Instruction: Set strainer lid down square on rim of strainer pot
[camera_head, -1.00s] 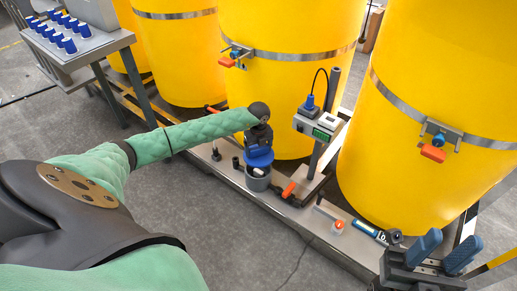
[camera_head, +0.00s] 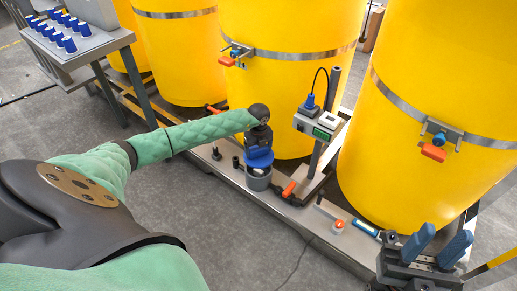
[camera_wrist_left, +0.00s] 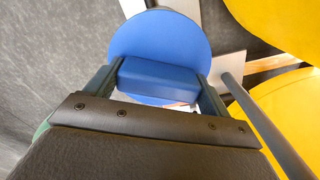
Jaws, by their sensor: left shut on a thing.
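The strainer lid (camera_head: 258,158) is a blue disc with a block-shaped blue handle. My left gripper (camera_head: 260,146) is shut on that handle. In the left wrist view the lid (camera_wrist_left: 160,42) spreads out beyond the fingers, with the handle (camera_wrist_left: 158,79) between them. The strainer pot (camera_head: 258,183) is a grey cup on the skid, directly below the lid. Part of its opening shows under the lid, which looks slightly above the rim; exact contact is hard to tell. My right gripper (camera_head: 437,248) is at the lower right, empty, its blue-padded fingers apart.
Large yellow tanks (camera_head: 285,90) stand close behind the pot. A post with a meter box (camera_head: 318,127) and an orange-handled valve (camera_head: 289,188) are just right of it. The floor in front is clear.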

